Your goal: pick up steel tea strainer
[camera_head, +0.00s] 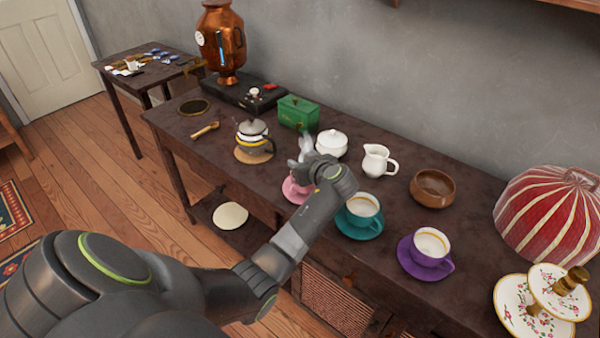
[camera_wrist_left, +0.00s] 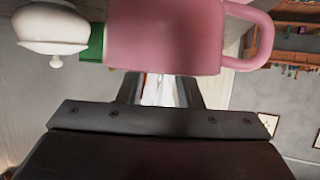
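I cannot make out the steel tea strainer for certain. In the head view a small pale silvery shape (camera_head: 305,143) shows by my left gripper (camera_head: 300,162), and I cannot tell whether it is the strainer or part of the gripper. The gripper is over the table beside the pink cup (camera_head: 292,190), which my wrist partly hides. In the left wrist view the pink cup (camera_wrist_left: 180,40) looms close, just past the fingers (camera_wrist_left: 160,90). The fingers stand apart with something pale and bright between them; whether they grip it is unclear. My right gripper is not in view.
A teal cup (camera_head: 362,206) and a purple cup (camera_head: 430,244) stand right of my wrist. Behind are a white sugar bowl (camera_head: 331,144), a white creamer (camera_head: 376,160), a green box (camera_head: 298,112) and a wooden bowl (camera_head: 433,188). A teapot (camera_head: 254,138) stands to the left.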

